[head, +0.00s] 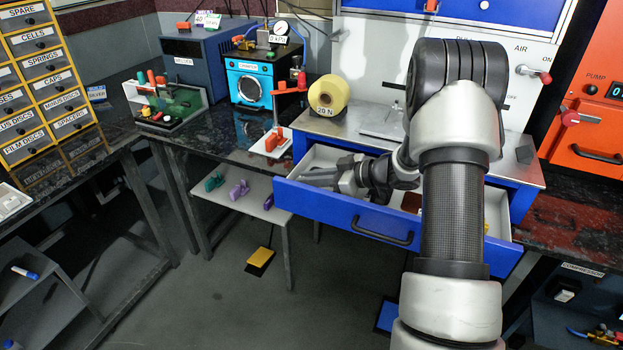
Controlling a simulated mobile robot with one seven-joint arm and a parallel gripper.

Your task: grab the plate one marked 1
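I cannot make out any plate marked 1 in the head view. A flat grey plate-like piece (381,124) lies on the metal bench top, with no mark I can read. My gripper (322,177) points left, low over or inside the left part of the open blue drawer (345,216). Its fingers are small and dark against the drawer's inside, so whether they are open or hold anything is unclear. My arm hides much of the drawer's middle. A small brown piece shows beside the arm in the drawer.
A yellow roll labelled 20 N (328,95) stands on the bench top's left. A red-handled stand (277,115) and a blue machine with a gauge (250,82) are further left. Labelled yellow drawers (45,85) stand far left. The floor in front is mostly clear.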

